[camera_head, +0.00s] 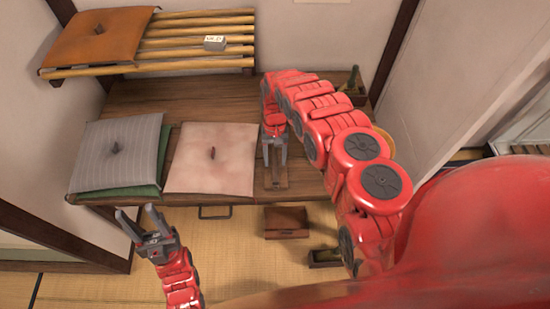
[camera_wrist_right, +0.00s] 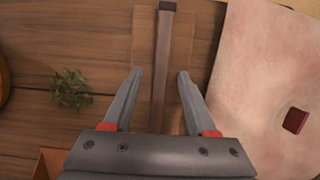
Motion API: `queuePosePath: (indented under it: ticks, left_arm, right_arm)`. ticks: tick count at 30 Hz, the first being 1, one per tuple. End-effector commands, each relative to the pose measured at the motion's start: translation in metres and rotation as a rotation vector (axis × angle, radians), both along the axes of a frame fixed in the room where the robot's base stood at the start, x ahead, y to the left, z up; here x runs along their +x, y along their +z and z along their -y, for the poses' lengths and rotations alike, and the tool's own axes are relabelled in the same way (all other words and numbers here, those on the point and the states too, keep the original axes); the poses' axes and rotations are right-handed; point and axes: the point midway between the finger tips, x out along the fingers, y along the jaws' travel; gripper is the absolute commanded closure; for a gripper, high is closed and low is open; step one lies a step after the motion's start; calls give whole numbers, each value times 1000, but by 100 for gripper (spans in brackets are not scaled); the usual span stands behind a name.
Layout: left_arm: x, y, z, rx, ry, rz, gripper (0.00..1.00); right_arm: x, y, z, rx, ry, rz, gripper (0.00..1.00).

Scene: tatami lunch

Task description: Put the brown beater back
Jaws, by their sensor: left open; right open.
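A long dark brown bar (camera_wrist_right: 163,50), which looks like the brown beater, lies on a lighter wooden rectangle (camera_wrist_right: 205,35) on the wooden bench. My right gripper (camera_wrist_right: 160,73) is open, with one finger on each side of the bar in the wrist view; I cannot tell whether they touch it. In the head view my right gripper (camera_head: 275,161) points down at the bench top, right of the pink cushion (camera_head: 210,160). My left gripper (camera_head: 136,210) is open and empty in front of the bench's left part.
A grey striped cushion (camera_head: 117,150) lies over a green one (camera_head: 115,192). A slatted rack (camera_head: 190,40) holds an orange-brown cushion (camera_head: 100,37) and a small label block (camera_head: 215,43). A brown box (camera_head: 286,222) is in front of the bench. A small plant (camera_wrist_right: 70,90) is left of the bar.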

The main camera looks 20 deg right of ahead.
Motion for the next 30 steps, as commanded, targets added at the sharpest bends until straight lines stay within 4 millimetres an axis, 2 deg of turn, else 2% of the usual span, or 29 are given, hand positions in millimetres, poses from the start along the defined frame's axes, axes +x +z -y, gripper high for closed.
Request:
queuePosePath:
  ticks: [4,8,11,24,30]
  left_arm:
    - [0,-2,0,0,0,0,50]
    - [0,-7,0,0,0,0,50]
    - [0,-13,0,0,0,0,50]
    - [0,-43,0,0,0,0,50]
    - [0,-48,0,0,0,0,50]
  right_arm:
    - [2,4,0,0,0,1,42]
    - [6,16,2,-1,0,2,42]
    - [12,34,4,-2,0,4,42]
    - [41,137,12,0,0,7,42]
    - [46,161,14,-1,0,2,42]
